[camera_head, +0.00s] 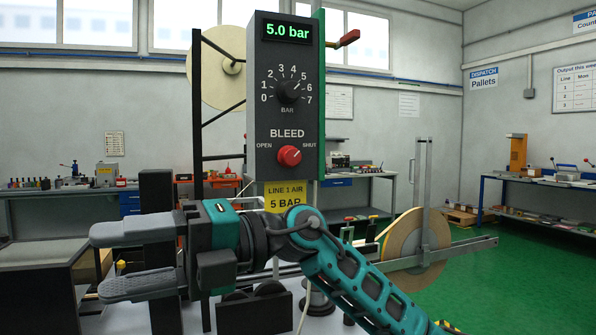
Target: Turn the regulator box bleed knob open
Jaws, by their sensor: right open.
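The regulator box (263,115) is a dark upright box with a green side, near the picture's middle. Its display (287,30) reads 5.0 bar. The red bleed knob (289,156) is low on its face, between the labels OPEN on the left and SHUT on the right. Its pale mark seems turned toward SHUT. A black dial knob (288,91) above points near 5. My right gripper (108,262) is open and empty, below and left of the box, fingers pointing left, away from the bleed knob. My left gripper is not in view.
A yellow tag (285,198) reading LINE 1 AIR 5 BAR hangs under the box. A black upright post (197,110) stands left of the box. A tape reel (405,250) is at right behind my arm. The space before the bleed knob is clear.

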